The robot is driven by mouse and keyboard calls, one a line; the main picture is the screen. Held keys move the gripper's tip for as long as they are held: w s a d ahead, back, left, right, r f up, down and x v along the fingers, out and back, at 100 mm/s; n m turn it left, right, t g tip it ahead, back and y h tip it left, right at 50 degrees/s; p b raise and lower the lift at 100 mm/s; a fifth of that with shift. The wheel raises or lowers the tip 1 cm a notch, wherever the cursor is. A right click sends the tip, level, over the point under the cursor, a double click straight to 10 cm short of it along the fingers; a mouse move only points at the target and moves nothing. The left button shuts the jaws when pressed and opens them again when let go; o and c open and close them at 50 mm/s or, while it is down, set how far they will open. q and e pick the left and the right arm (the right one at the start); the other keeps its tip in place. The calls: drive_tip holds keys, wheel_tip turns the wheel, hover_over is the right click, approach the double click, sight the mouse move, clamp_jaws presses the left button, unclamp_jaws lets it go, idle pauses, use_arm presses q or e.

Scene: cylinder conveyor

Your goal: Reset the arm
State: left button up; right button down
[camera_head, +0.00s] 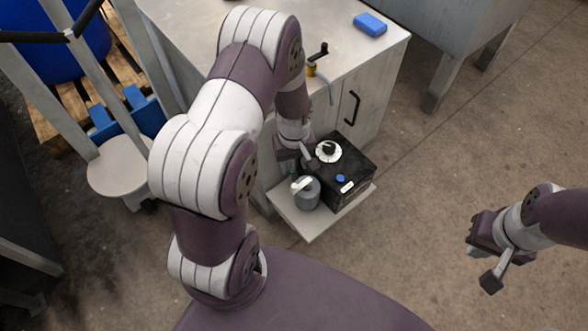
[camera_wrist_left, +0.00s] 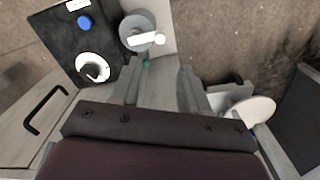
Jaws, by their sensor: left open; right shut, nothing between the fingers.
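My left arm reaches from the lower left up over the cabinet and down in the head view. My left gripper (camera_head: 296,160) is beside the black box and above the small shelf. Its two fingers stand apart in the left wrist view (camera_wrist_left: 160,85), with nothing held between them. In the head view the arm partly hides the gripper. My right gripper (camera_head: 480,252) hangs over bare floor at the right, shut and empty.
A black box (camera_head: 357,165) with a white dial and blue button stands on a low shelf (camera_head: 314,229), beside a grey cylinder (camera_head: 308,198). A round white stool-like plate (camera_head: 118,172) stands left. Floor at right is clear.

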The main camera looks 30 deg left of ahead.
use_arm(q)
drive_tip(key=shift+r, duration=0.45)
drive_tip(key=s+d+r+m, duration=0.3)
drive_tip(key=s+r+m, duration=0.15)
drive_tip(key=r, duration=0.25)
drive_tip(key=s+d+r+m, duration=0.2)
drive_tip(key=s+r+m, duration=0.2)
drive_tip(key=s+r, duration=0.3)
wheel_tip(320, 180, up, 17)
drive_tip(key=w+t+p, duration=0.1)
drive_tip(key=w+p, duration=0.1)
drive_tip(key=p, duration=1.3)
drive_tip(key=shift+w+d, duration=0.15)
drive_tip(key=shift+d, duration=0.25)
